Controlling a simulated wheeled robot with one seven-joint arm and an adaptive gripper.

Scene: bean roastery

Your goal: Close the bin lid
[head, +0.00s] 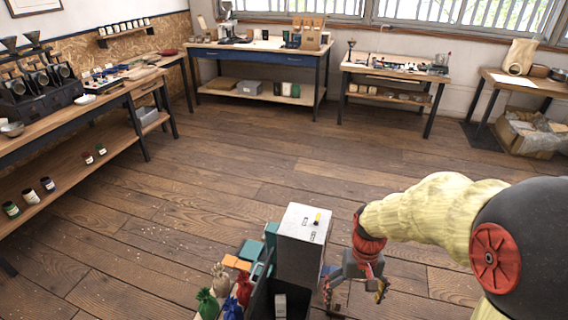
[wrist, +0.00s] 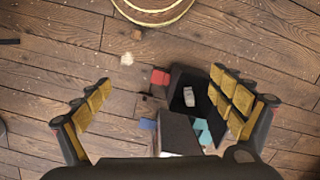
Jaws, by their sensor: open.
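A dark open-topped bin (head: 261,300) stands at the bottom middle of the head view, partly cut off by the frame edge. A small light grey object (head: 280,304) lies inside. The wrist view shows the dark bin (wrist: 178,82) open between the fingers, with the grey object (wrist: 188,96) in it. I cannot clearly make out which panel is the lid. A tall grey box (head: 299,256) with a light top stands beside the bin. My gripper (head: 355,292) is open and empty, right of the grey box and apart from it. Both fingers (wrist: 161,78) show spread in the wrist view.
Small sacks in green (head: 207,304), red (head: 244,288) and blue (head: 232,309) stand left of the bin, near teal boxes (head: 250,251). A round tan rimmed thing (wrist: 152,12) lies on the floor. Benches line the walls; the wooden floor (head: 200,180) between is clear.

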